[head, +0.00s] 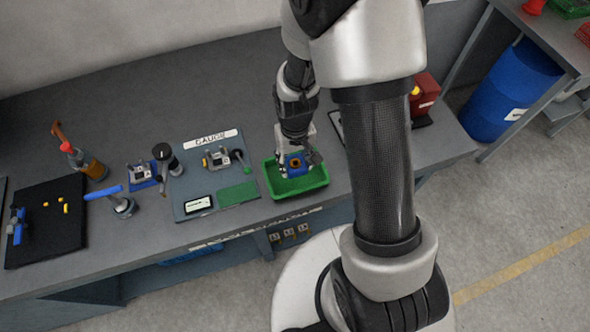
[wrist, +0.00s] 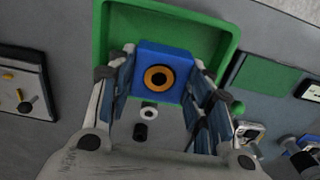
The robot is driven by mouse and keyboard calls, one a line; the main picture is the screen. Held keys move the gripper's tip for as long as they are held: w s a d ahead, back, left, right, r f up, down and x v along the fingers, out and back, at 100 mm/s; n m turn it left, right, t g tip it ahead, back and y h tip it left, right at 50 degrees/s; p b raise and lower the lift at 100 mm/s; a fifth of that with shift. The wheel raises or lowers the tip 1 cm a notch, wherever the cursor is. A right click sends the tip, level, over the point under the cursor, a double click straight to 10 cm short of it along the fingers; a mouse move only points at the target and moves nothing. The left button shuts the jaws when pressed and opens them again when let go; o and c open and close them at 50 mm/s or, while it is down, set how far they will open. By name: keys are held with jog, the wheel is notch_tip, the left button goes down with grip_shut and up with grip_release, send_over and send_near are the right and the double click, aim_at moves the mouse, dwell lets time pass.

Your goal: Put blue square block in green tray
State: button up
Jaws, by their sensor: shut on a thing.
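The blue square block (wrist: 160,65) has an orange ring around a dark hole on its face. My gripper (wrist: 160,82) is shut on it, with a finger on either side. In the head view the block (head: 295,163) shows at the gripper (head: 298,166), over the green tray (head: 316,184). In the wrist view the green tray (wrist: 101,40) lies behind and around the block. I cannot tell whether the block touches the tray floor. The tray's inside looks otherwise empty where it shows.
Left of the tray is a gauge board (head: 186,178) with a metal device and a green pad (head: 237,194). Farther left are a blue-handled tool (head: 104,191) and a black mat (head: 50,240). A red box (head: 426,92) stands at the right end of the bench.

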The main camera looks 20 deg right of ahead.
aim_at(295, 170)
notch_tip(295, 170, down, 4)
jog(key=shift+f+b, duration=0.2)
jog(key=shift+b, duration=0.45)
jog(key=shift+r, duration=0.1)
jog(key=o, duration=0.8)
jog(key=shift+f, duration=0.25)
jog(key=shift+c, duration=0.2)
jog(key=o, duration=0.5)
jog(key=shift+c, duration=0.2)
